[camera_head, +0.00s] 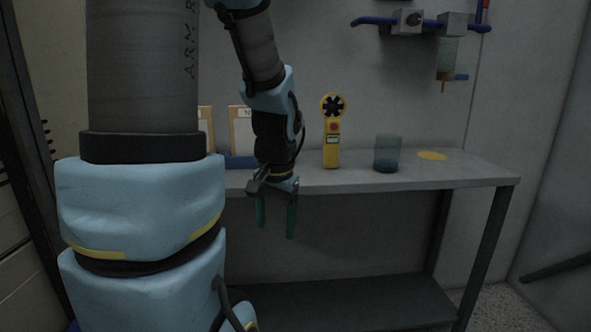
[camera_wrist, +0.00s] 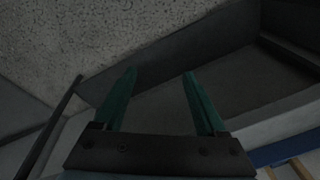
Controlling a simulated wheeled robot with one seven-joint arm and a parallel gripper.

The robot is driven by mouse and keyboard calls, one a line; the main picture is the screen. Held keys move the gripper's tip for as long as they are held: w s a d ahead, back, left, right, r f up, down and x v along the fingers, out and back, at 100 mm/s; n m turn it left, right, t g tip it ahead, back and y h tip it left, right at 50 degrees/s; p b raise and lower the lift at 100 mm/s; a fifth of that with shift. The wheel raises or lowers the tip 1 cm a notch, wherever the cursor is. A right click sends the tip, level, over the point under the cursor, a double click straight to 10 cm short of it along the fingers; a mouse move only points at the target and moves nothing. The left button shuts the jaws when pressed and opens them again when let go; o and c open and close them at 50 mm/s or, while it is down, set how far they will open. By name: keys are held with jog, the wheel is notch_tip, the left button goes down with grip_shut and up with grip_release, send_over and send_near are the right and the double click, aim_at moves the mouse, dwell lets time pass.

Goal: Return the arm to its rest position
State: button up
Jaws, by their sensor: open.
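My gripper (camera_head: 276,214) hangs pointing down in front of the table's front edge in the head view. Its two green fingers are apart with nothing between them. In the wrist view the fingers (camera_wrist: 160,88) are also spread and empty, with the floor and the table's lower part beyond them. My arm comes down from the top of the head view, with its large blue and grey links filling the left side.
The grey table (camera_head: 450,172) carries a yellow fan-headed meter (camera_head: 332,140), a bluish glass (camera_head: 387,152), a yellow disc (camera_head: 432,156) and framed cards (camera_head: 241,130). A lower shelf (camera_head: 340,302) lies beneath. Blue pipework (camera_head: 385,22) is on the back wall.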

jog(key=s+a+f+n, duration=0.2)
jog(key=s+a+n, duration=0.1)
jog(key=s+n, duration=0.1)
notch_tip(320, 180, up, 17)
jog(key=p, duration=1.7)
jog(key=shift+d+f+h, duration=0.15)
jog(key=shift+d+h, duration=0.1)
jog(key=shift+h, duration=0.15)
jog(key=shift+s+f, duration=0.1)
dwell(2.5)
